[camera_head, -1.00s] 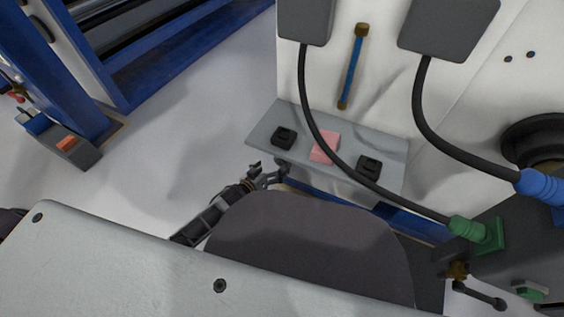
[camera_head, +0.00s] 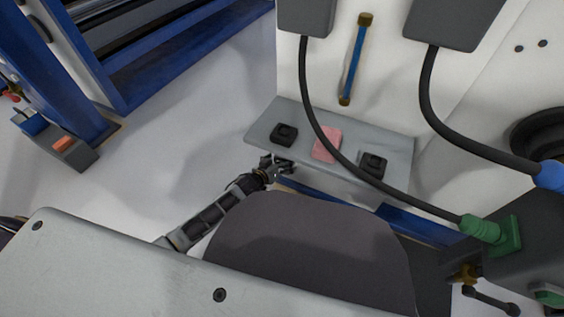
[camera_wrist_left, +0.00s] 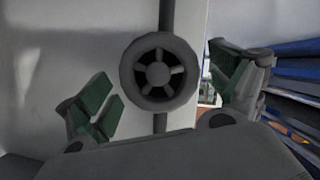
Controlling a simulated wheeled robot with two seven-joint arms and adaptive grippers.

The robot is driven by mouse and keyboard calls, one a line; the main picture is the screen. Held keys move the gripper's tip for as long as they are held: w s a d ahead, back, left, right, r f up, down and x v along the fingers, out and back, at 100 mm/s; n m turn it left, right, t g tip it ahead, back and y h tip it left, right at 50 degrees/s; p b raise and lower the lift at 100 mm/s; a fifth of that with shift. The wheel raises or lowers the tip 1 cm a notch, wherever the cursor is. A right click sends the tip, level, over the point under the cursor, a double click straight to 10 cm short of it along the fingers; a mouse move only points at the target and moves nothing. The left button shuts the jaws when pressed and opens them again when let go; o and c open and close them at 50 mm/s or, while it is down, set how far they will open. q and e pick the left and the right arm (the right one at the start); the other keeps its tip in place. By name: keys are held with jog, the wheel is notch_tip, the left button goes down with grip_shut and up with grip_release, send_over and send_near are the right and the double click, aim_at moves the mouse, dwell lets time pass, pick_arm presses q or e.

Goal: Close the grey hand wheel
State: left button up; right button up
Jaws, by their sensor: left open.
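The grey hand wheel (camera_wrist_left: 159,72) shows in the left wrist view, round and spoked, on a grey vertical pipe against a white panel. My left gripper (camera_wrist_left: 165,92) is open, with one green-padded finger on each side of the wheel in that picture. The wheel appears to be ahead of the fingers, and I see no contact. In the head view my left gripper (camera_head: 277,167) is at the front edge of the grey shelf; the wheel cannot be made out there. My right gripper is not in view.
Black cables with a green plug (camera_head: 480,229) and a blue plug hang at the right. A blue-framed machine (camera_head: 120,85) stands at the left. Open floor lies between.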

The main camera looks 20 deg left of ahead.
pick_arm(q)
jog(key=shift+w+d+f, duration=0.1)
jog(key=shift+w, duration=0.25)
jog(key=c, duration=1)
